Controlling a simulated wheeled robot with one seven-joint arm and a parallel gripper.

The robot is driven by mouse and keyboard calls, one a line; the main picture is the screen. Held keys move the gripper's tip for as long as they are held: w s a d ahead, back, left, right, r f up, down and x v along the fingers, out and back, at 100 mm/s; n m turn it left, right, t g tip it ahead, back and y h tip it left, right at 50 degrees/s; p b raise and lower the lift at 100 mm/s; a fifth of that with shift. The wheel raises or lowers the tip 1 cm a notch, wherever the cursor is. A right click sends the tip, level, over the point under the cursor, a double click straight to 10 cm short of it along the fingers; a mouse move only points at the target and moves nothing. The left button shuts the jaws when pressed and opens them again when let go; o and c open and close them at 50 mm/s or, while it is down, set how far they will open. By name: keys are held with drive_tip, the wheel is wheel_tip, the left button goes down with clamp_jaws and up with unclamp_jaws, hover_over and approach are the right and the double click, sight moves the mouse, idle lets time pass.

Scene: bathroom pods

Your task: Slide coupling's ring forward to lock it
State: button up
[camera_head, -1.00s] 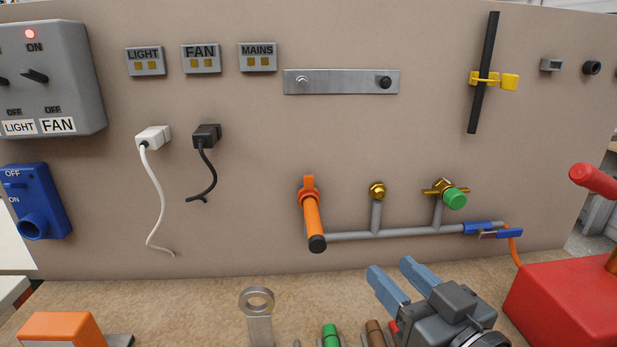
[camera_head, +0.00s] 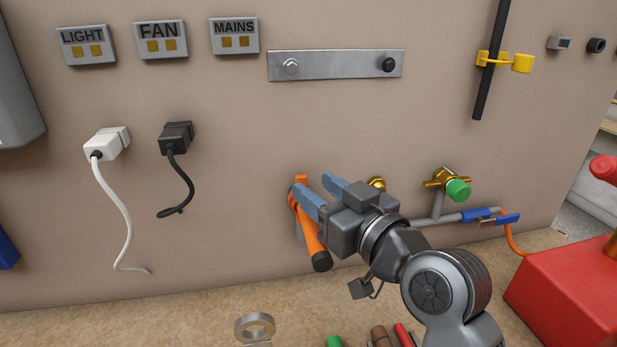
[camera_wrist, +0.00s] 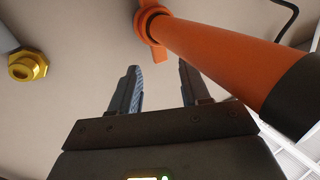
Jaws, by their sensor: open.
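My gripper (camera_head: 309,184) is open, with its fingers pointing at the panel beside an orange tube with a black end (camera_head: 312,240). In the head view one finger overlaps the tube. In the wrist view the orange tube (camera_wrist: 220,50) crosses the upper right, with a wider orange collar (camera_wrist: 148,20) and a tab near the panel. A brass fitting (camera_head: 377,184) is partly hidden behind my gripper. A blue fitting (camera_head: 478,215) joins the grey pipe to an orange hose. I cannot tell for certain which part is the coupling's ring.
A brass valve with a green cap (camera_head: 456,188) stands right of my arm. A red box (camera_head: 570,285) is at the right. White (camera_head: 105,145) and black (camera_head: 176,138) plugs with cords are at the left. My arm hides part of the pipe.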

drive_tip(key=shift+x, duration=1.4)
drive_tip(key=shift+c, duration=0.2)
clamp_jaws()
